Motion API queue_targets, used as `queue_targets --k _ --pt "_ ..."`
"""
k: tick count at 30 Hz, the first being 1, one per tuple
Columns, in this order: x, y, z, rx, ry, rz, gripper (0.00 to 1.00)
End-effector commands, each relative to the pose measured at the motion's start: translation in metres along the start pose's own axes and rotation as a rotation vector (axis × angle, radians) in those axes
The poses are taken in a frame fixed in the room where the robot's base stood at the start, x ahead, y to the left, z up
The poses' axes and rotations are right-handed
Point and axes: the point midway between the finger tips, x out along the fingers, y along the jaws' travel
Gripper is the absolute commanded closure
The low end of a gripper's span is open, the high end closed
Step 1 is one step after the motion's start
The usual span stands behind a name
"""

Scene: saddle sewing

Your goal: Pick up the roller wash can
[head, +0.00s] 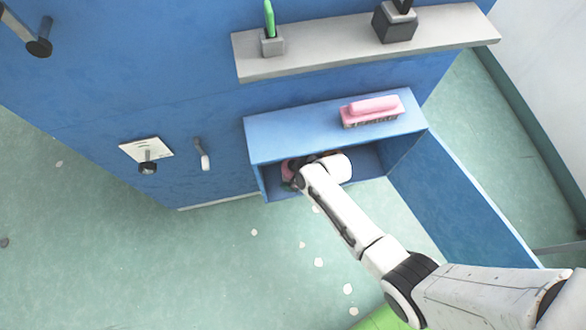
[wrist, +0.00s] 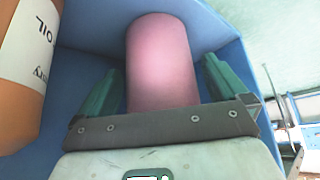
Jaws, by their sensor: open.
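A plain pink cylinder (wrist: 161,60), which I take to be the roller wash can, stands inside a blue compartment. No label shows on its visible side. My gripper (wrist: 162,78) is open, with one green finger on each side of the can. Gaps show between the fingers and the can, and its lower part is hidden behind the gripper body. In the head view a small pink part of the can (head: 287,171) shows at the compartment's left end, mostly hidden by my arm and the cabinet.
An orange bottle (wrist: 18,75) with a white label reading "OIL" stands close on the left in the wrist view. The blue cabinet (head: 270,134) has a pink brush (head: 371,110) on top and an open door (head: 455,200) to the right. A grey shelf (head: 335,52) is above.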

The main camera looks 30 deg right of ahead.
Motion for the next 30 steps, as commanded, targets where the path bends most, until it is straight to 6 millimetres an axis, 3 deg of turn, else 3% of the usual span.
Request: queue_targets --k 3,24,30 --pt "-0.0004 -0.0001 0.0001 0.0 0.0 0.0 0.0" --pt "-0.0006 -0.0001 0.0004 0.0 -0.001 0.0 0.66" --pt "-0.001 0.0003 -0.0008 -0.001 0.001 0.001 0.66"
